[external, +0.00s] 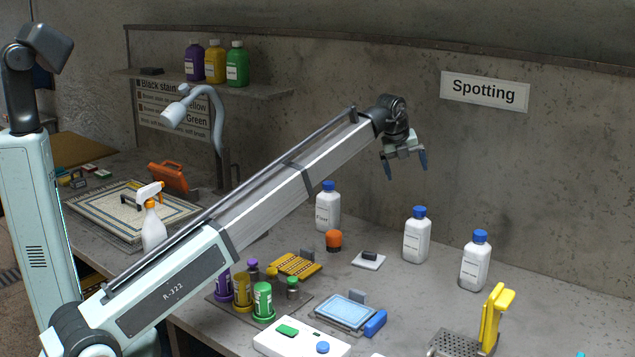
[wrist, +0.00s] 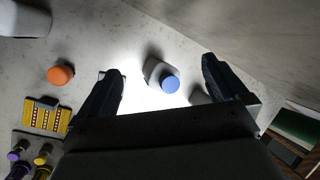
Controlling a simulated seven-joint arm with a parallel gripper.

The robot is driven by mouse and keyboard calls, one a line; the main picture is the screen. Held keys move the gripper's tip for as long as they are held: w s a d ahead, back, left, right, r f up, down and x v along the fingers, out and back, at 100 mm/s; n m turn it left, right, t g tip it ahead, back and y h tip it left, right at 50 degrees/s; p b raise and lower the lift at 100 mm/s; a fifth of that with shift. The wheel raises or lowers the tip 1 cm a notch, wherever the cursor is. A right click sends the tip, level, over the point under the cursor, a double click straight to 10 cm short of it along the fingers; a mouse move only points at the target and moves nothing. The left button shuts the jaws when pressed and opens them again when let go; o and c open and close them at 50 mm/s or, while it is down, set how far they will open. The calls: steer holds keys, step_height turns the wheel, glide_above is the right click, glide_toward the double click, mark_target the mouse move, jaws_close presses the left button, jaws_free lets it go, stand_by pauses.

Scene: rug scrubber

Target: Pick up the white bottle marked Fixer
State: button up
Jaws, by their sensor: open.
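The white bottle marked Fixer (external: 327,210) stands upright at the back of the bench, with a blue cap. Its label is small but seems to read Fixer. My gripper (external: 406,168) is open and empty, raised above the bench, up and to the right of this bottle in the external picture.
Two similar blue-capped bottles stand to the right, a middle one (external: 417,238) and a right one (external: 475,264). An orange knob (external: 333,240) is just in front of the Fixer bottle. The wall is behind.

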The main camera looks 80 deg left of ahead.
mark_target(328, 193)
steer(key=s+a+g, duration=0.1)
steer(key=s+a, duration=0.4)
steer(key=s, duration=0.1)
steer(key=s+a+f+n+g, duration=0.1)
steer(key=s+a, duration=0.4)
steer(key=s, duration=0.1)
steer(key=s+a+g, duration=0.1)
steer(key=s+a, duration=0.4)
steer(key=s, duration=0.2)
steer(key=shift+s+f+n+g+h, duration=0.1)
steer(key=shift+f+n+g+h, duration=0.05)
steer(key=shift+n+g+h, duration=0.2)
steer(key=f, duration=0.4)
steer(key=a+f, duration=0.1)
steer(key=f, duration=0.4)
steer(key=a+f, duration=0.1)
steer(key=f, duration=0.3)
steer(key=shift+s+f, duration=0.1)
steer(key=shift+f, duration=0.05)
steer(key=shift+a, duration=0.1)
steer(key=c, duration=1.8)
